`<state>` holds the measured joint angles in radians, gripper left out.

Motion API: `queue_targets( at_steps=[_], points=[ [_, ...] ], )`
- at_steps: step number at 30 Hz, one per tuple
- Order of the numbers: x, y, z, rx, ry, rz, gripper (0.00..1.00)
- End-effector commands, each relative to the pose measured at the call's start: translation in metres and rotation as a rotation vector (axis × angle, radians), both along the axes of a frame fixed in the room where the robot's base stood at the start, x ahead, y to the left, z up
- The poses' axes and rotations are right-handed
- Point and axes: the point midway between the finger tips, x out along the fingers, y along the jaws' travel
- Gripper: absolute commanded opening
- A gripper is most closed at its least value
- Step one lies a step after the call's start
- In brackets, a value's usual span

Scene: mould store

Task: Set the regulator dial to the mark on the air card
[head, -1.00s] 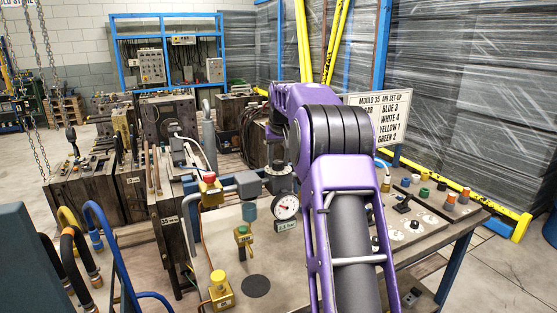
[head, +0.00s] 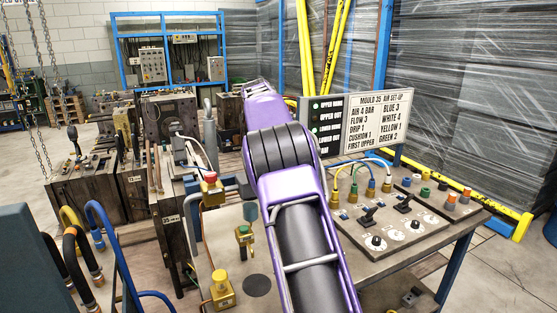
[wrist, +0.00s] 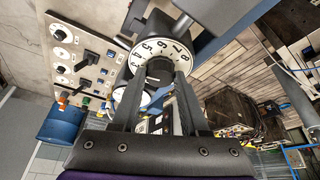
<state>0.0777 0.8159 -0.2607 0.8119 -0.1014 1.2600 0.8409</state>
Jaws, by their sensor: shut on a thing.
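The regulator dial (wrist: 183,54) shows in the wrist view as a white ring with black numerals, 5 to 8 among them, around a dark knob. My gripper (wrist: 160,74) has its two fingers closed on the knob, one on each side. Any pointer on the dial is too small to tell. The air card (head: 378,122) stands upright behind the bench in the head view and reads "AIR 4 BAR", with "FLOW 3" below. In the head view my purple arm hides the gripper, the dial and the gauge. A white round face (wrist: 128,96), partly covered, shows behind the fingers in the wrist view.
A panel with black switches and knobs (head: 390,217) lies on the bench's right side, with coloured hose fittings (head: 372,190) behind it. A red-topped valve (head: 211,186) and yellow fittings (head: 222,288) stand left of my arm. Blue hoses (head: 100,225) rise at front left.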

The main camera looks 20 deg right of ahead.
Motion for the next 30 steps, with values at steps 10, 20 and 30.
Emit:
queue_targets(
  at_steps=[10, 20, 30],
  points=[
    [0.0014, 0.0003, -0.0005, 0.000, 0.000, -0.174, 0.00],
    [0.0015, 0.0007, -0.0006, 0.002, 0.000, -0.220, 0.00],
    [0.0012, 0.0007, -0.0006, 0.002, 0.000, -0.219, 0.50]
  ],
)
